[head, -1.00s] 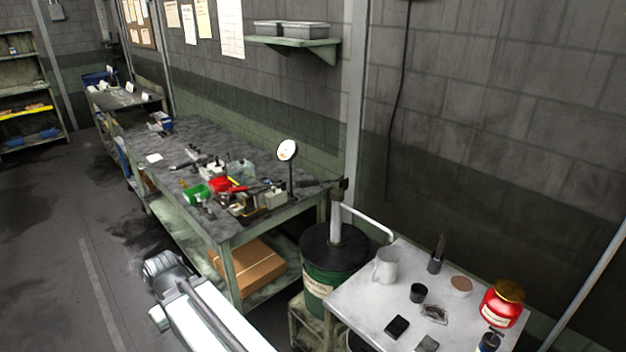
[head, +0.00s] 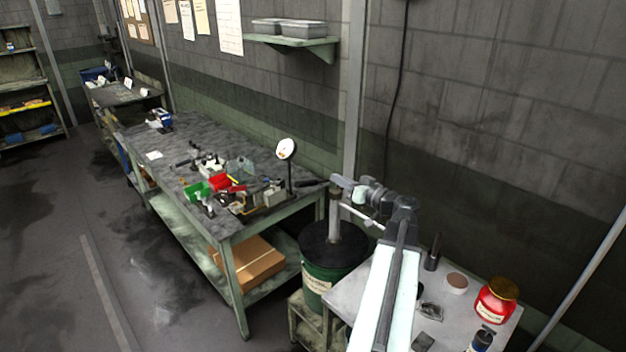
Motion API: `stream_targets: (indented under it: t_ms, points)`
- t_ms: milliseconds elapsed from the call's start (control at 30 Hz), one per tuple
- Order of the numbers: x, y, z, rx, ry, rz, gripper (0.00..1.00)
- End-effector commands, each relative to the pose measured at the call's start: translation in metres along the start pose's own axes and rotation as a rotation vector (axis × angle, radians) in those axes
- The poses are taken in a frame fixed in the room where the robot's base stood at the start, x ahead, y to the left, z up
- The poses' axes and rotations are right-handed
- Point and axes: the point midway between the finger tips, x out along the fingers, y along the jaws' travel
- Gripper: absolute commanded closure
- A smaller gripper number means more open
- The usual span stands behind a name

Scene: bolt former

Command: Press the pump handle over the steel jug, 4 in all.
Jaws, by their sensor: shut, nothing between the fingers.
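The drum pump stands on a dark green drum (head: 318,275) with a black lid. Its dark pump handle (head: 312,183) sticks out to the left from the top of the pale pump column (head: 335,215). The pale spout (head: 358,214) runs right and down until my arm hides its end. My gripper (head: 339,182) is shut and empty at the pump head, by the right end of the handle. I cannot tell whether it touches. The steel jug is hidden behind my arm.
A small light table (head: 345,292) carries a red jar (head: 496,299), a dark upright tool holder (head: 432,260) and small dark items. A long workbench (head: 215,232) with bins and a round dial (head: 286,149) stands left of the drum. Open floor lies further left.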

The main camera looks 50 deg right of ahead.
Motion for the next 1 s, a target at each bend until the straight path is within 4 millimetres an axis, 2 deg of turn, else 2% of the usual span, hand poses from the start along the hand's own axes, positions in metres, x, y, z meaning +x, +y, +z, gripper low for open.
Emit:
stream_targets:
  t_ms: [233, 333, 467, 800, 900, 1000]
  points:
    - [0.001, -0.001, 0.001, 0.001, -0.003, -0.002, 1.00]
    - [0.008, -0.001, 0.001, 0.001, -0.004, -0.003, 1.00]
    - [0.029, 0.000, 0.001, 0.001, -0.004, -0.004, 1.00]
    - [0.103, 0.000, 0.002, 0.002, -0.005, -0.004, 1.00]
    - [0.106, 0.001, 0.027, 0.002, -0.004, -0.002, 1.00]
    - [0.108, 0.001, 0.037, 0.002, -0.004, -0.001, 1.00]
